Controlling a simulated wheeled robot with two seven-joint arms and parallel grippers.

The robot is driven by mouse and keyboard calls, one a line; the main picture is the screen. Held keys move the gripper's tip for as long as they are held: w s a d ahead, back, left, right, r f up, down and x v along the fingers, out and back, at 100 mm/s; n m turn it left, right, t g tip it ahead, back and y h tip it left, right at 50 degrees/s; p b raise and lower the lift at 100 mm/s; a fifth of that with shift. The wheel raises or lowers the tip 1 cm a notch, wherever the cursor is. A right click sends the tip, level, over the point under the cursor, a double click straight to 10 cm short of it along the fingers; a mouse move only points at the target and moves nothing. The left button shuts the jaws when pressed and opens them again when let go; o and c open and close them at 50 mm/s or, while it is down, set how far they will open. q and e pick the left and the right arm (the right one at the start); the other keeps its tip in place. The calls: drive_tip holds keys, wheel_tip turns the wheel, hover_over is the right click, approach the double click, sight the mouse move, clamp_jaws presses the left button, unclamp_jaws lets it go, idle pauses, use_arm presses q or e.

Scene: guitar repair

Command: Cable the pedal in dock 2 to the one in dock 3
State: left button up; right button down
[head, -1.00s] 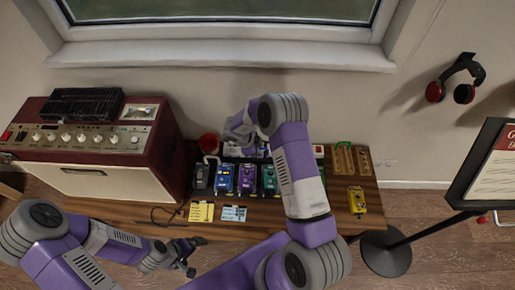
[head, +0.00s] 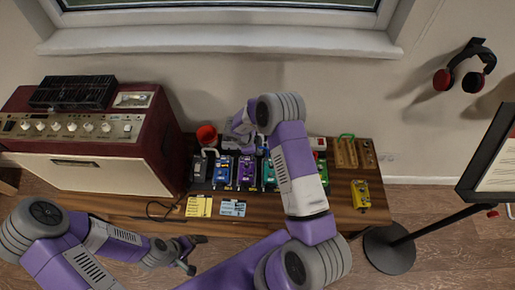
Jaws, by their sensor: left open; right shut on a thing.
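A row of pedals stands on the wooden bench. From the left they are a dark one (head: 199,168), a blue one (head: 222,172), a purple one (head: 247,173) and a green one (head: 269,176). Dock numbers are too small to read. My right gripper (head: 246,137) reaches in behind the purple and green pedals. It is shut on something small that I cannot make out. My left gripper (head: 196,255) is open and empty, in front of the bench edge.
A large amplifier (head: 85,135) fills the bench's left end. A red cup (head: 207,136) stands behind the pedals. Yellow (head: 199,206) and blue (head: 232,208) cards lie in front. A yellow pedal (head: 361,195) and a wooden block (head: 346,154) with a green loop are at the right.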

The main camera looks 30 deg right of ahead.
drive_tip(key=shift+a+p, duration=0.15)
drive_tip(key=shift+p, duration=0.55)
idle(1.0)
drive_tip(key=shift+f+b, duration=0.5)
drive_tip(key=shift+f, duration=0.6)
idle(0.6)
drive_tip(key=c, duration=1)
unclamp_jaws()
drive_tip(key=shift+c, duration=0.2)
drive_tip(key=shift+o, duration=0.3)
drive_tip(key=o, duration=0.4)
drive_tip(key=shift+c, duration=0.2)
wheel_tip(320, 180, up, 8)
drive_tip(key=p, duration=0.7)
drive_tip(key=shift+r+p, duration=0.1)
drive_tip(key=shift+p, duration=0.25)
